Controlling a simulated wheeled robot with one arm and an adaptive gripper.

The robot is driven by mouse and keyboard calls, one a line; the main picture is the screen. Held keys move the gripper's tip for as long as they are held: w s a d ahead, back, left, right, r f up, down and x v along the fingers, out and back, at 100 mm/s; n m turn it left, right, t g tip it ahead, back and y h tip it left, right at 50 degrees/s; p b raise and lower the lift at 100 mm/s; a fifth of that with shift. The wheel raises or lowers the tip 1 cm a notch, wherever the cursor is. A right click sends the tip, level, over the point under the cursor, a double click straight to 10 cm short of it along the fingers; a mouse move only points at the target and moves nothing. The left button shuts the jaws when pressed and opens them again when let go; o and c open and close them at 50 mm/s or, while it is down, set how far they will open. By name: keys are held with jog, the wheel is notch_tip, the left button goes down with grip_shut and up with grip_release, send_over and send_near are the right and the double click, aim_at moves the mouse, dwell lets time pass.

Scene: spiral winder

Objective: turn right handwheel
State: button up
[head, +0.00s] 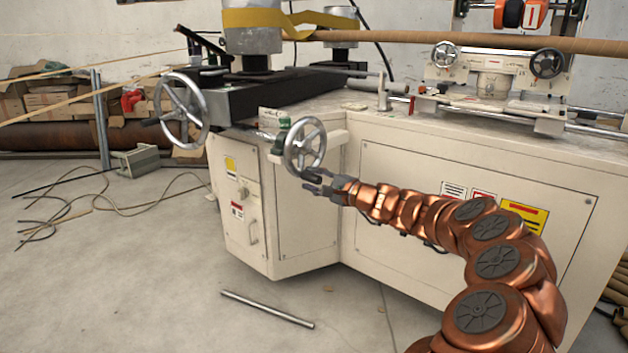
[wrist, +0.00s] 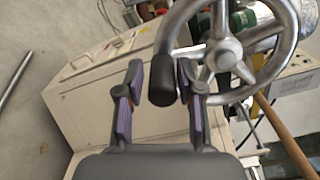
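A silver spoked handwheel (head: 304,145) stands at the front corner of the cream machine cabinet. In the wrist view, the same handwheel (wrist: 224,52) fills the upper right, and its black handle (wrist: 163,82) points towards my palm. My gripper (head: 308,181) is just below the wheel in the head view. In the wrist view, my gripper (wrist: 159,72) is open, with the handle between its two purple-padded fingers, nearer the right finger. I cannot tell whether that finger touches it. A larger handwheel (head: 181,110) is to the left.
The cream cabinet (head: 450,190) stands behind my arm. Two small handwheels (head: 445,55) (head: 547,63) sit on the carriage at the upper right. A metal rod (head: 267,309) lies on the floor in front. Cables (head: 120,205) lie on the left floor. The front floor is mostly clear.

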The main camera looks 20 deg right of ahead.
jog(key=shift+o, duration=0.9)
jog(key=shift+r, duration=0.1)
jog(key=v, duration=1.2)
